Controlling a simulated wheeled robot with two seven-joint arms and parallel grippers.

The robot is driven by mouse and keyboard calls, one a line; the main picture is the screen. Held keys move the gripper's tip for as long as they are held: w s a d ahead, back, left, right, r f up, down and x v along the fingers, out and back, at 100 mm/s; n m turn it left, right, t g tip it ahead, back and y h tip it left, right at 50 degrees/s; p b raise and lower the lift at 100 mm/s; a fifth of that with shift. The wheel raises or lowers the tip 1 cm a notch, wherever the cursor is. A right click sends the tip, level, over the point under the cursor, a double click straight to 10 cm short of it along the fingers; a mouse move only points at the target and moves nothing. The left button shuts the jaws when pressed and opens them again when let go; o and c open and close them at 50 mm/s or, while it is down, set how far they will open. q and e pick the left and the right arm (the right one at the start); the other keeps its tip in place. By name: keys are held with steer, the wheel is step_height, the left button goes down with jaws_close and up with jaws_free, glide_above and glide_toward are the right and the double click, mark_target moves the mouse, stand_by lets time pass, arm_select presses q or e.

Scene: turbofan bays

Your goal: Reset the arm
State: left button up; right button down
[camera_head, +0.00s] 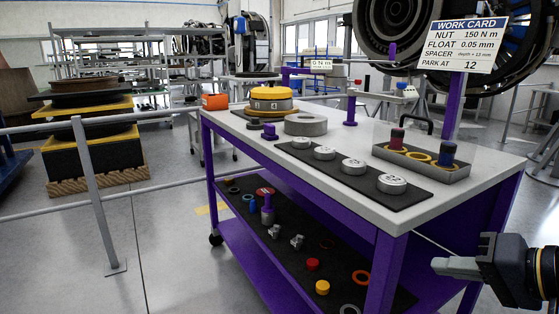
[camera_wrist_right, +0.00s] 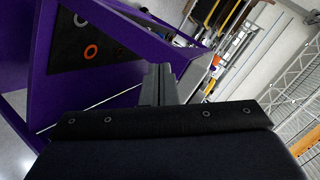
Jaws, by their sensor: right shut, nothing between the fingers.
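My right gripper (camera_head: 437,265) is at the lower right of the head view, beside the near right corner of the purple workbench (camera_head: 389,262). Its fingers are together with nothing between them, and they point left. In the right wrist view the shut fingers (camera_wrist_right: 158,72) reach toward the purple frame of the bench (camera_wrist_right: 120,105). The gripper looks apart from the bench in the head view; the wrist view does not settle the gap. My left gripper is not in view.
The bench top holds silver discs (camera_head: 392,184) on a black mat, a grey tray (camera_head: 430,172) and a yellow-and-grey round part (camera_head: 270,95). A work card (camera_head: 466,45) stands above it. Small parts lie on the lower shelf. A grey railing (camera_head: 95,190) stands left; floor between is clear.

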steer(key=s+a+f+n+g+h+p, duration=0.15)
steer(key=s+a+f, duration=0.35)
steer(key=f, duration=0.5)
steer(key=s+a+f+n+g+h, duration=0.2)
steer(key=s+f+g, duration=0.1)
steer(key=s+f, duration=0.55)
step_height(320, 180, up, 33)
steer(key=w+p, duration=0.1)
steer(key=p, duration=3.2)
steer(key=shift+a+p, duration=0.15)
steer(key=shift+p, duration=0.2)
steer(key=shift+r, duration=0.1)
